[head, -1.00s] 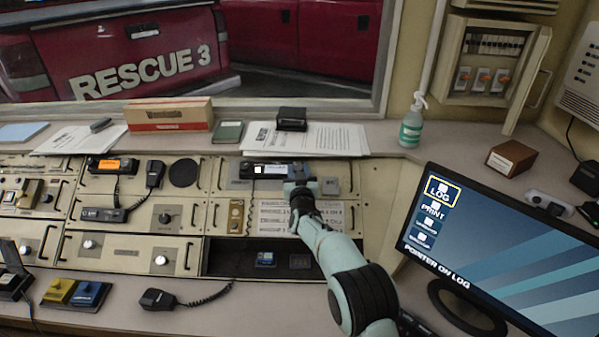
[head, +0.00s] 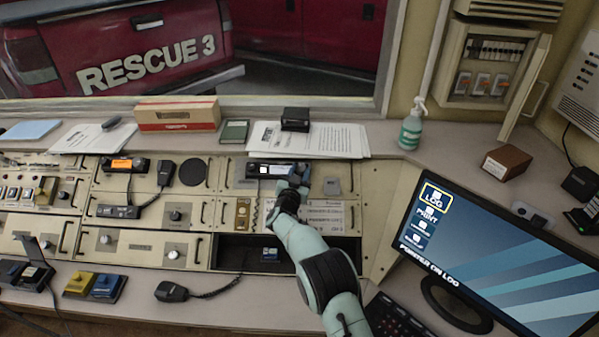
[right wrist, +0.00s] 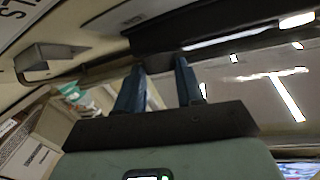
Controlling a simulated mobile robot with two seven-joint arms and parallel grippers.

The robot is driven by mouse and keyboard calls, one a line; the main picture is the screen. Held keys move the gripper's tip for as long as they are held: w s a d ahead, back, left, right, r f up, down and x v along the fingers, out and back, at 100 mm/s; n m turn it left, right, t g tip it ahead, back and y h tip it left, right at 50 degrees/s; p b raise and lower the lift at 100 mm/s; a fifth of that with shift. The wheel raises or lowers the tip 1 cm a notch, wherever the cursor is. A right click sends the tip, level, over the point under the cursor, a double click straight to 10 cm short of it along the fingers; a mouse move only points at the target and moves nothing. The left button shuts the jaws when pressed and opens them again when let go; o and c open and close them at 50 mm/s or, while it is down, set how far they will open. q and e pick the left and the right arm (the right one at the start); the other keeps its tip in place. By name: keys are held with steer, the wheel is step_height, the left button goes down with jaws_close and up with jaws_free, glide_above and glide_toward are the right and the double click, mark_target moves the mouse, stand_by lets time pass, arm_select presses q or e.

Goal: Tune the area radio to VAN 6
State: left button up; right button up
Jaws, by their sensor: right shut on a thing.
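A dark radio with a small lit white display (head: 264,169) sits in the upper right panel of the console; I take it for the area radio. Its display text is too small to read. My right gripper (head: 297,183) is at the right part of this radio's front and hides part of it. In the right wrist view its two blue fingers (right wrist: 160,85) are shut on a small dark knob (right wrist: 160,60) under a dark housing. The knob's pointer and markings are not readable. My left gripper is not in view.
A second radio with an orange display (head: 122,164) and corded microphones are on the left. An open dark bay (head: 235,255) lies below the radio panel, partly behind my right arm. A monitor (head: 490,255) stands at right. Papers (head: 330,139) and a sanitizer bottle (head: 412,128) stand behind.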

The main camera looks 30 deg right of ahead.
steer(key=shift+r, duration=0.1)
steer(key=o, duration=1)
steer(key=shift+o, duration=0.2)
steer(key=shift+s+a, duration=0.25)
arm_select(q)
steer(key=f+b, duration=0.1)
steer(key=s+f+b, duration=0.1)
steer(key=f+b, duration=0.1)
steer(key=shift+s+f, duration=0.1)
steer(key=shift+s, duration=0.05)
arm_select(e)
steer(key=v, duration=1.2)
steer(key=shift+s+a, duration=0.25)
steer(key=shift+a, duration=0.05)
